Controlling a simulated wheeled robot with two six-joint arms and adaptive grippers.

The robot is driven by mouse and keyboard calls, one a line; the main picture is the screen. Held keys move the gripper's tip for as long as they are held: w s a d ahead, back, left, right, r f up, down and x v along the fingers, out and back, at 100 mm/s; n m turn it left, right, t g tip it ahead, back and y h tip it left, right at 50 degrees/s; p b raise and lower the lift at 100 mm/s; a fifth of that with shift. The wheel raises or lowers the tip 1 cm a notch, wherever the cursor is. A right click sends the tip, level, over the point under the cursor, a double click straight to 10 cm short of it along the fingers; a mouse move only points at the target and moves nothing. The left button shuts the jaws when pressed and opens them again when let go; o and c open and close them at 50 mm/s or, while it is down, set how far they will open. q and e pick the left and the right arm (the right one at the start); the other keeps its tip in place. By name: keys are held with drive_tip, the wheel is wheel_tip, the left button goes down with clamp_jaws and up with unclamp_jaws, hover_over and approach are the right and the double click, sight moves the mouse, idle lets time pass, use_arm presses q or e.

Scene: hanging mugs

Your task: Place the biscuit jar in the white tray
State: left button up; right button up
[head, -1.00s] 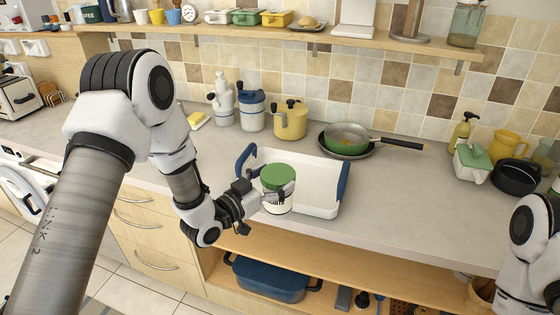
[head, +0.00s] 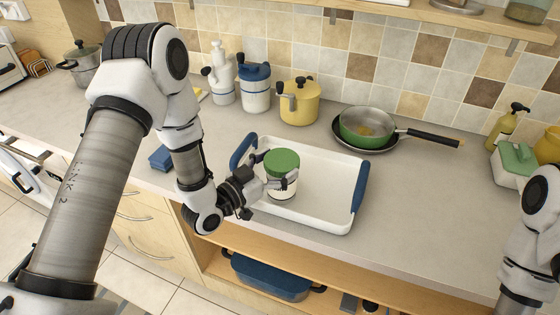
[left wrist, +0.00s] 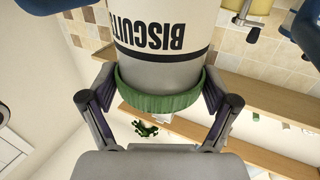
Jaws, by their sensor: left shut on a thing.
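The biscuit jar (head: 281,187), white with a green lid, is upright over the left part of the white tray (head: 325,215). Whether its base touches the tray floor I cannot tell. The tray has blue handles and stands on the counter. My left gripper (head: 288,182) reaches in from the left and is shut on the jar near its lid. In the left wrist view the jar (left wrist: 163,45) appears upside down with its "BISCUIT" lettering, its green lid between the fingers (left wrist: 160,100). My right gripper is outside the views; only part of that arm shows at the right edge.
A green pan (head: 366,128) sits behind the tray, with a yellow pot (head: 300,103) and a blue-and-white canister (head: 255,92) to its left.

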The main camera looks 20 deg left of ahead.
use_arm(q)
drive_tip(key=shift+w, duration=0.2)
drive_tip(key=o, duration=1)
drive_tip(key=shift+s+r, duration=0.1)
drive_tip(key=shift+s, duration=0.15)
drive_tip(key=shift+s+a, duration=0.1)
drive_tip(key=shift+a, duration=0.1)
drive_tip(key=b+v, duration=0.2)
drive_tip(key=v, duration=0.3)
drive_tip(key=shift+s+a+f, duration=0.1)
drive_tip(key=shift+s+f, duration=0.1)
drive_tip(key=v, duration=0.5)
drive_tip(key=s+d+f+n+g+y, duration=0.15)
drive_tip(key=s+f+g, duration=0.25)
drive_tip(key=f, duration=0.5)
drive_tip(key=s+f+n+g+y, duration=0.15)
drive_tip(key=s+f+g, duration=0.3)
drive_tip(key=f, duration=0.45)
drive_tip(key=s+f+n+g+y, duration=0.1)
drive_tip(key=s+f+g, duration=0.1)
drive_tip(key=s+f, duration=0.1)
drive_tip(key=s+a+f+n+g+y, duration=0.1)
drive_tip(key=s+f+g+y, duration=0.1)
drive_tip(key=s, duration=0.3)
drive_tip(key=s+a+f+g+y, duration=0.1)
drive_tip(key=s+f+g+y, duration=0.1)
drive_tip(key=s+f+g, duration=0.1)
drive_tip(key=shift+s+f+n+g, duration=0.25)
drive_tip(key=shift+s+f+n, duration=0.15)
drive_tip(key=shift+s+f, duration=0.55)
